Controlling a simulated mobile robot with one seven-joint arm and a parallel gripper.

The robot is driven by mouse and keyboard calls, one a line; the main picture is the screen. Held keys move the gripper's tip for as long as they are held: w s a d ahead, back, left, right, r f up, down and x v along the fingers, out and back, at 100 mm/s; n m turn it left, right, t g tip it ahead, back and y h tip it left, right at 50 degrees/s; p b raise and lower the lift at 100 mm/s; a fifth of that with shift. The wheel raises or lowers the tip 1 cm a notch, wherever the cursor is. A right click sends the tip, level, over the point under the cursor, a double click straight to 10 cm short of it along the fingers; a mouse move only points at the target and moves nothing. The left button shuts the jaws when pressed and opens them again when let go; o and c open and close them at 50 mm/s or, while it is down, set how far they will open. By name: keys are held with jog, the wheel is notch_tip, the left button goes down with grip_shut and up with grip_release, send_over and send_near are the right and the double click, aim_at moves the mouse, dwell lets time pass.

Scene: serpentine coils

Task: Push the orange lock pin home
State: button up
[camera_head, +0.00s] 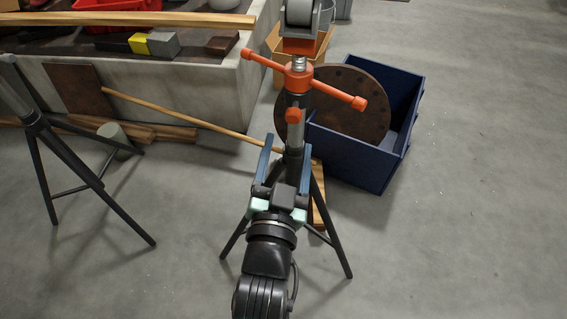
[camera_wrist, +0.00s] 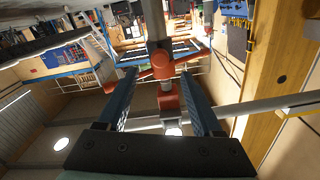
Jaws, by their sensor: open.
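The orange lock pin (camera_head: 293,116) sticks out from the dark upright post of a tripod stand (camera_head: 295,148), below its orange T-handle (camera_head: 299,78). My gripper (camera_head: 288,141) is open, its two blue fingers on either side of the post, just below the pin in the picture. I cannot tell how far the pin sits in the post, or whether a finger touches the post.
A blue crate (camera_head: 345,158) with a brown round disc (camera_head: 350,105) stands right behind the stand. A wooden pole (camera_head: 190,122) slants behind the post. Another tripod (camera_head: 62,150) stands at left. The floor at right is clear.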

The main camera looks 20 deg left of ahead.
jog(key=shift+v, duration=1.95)
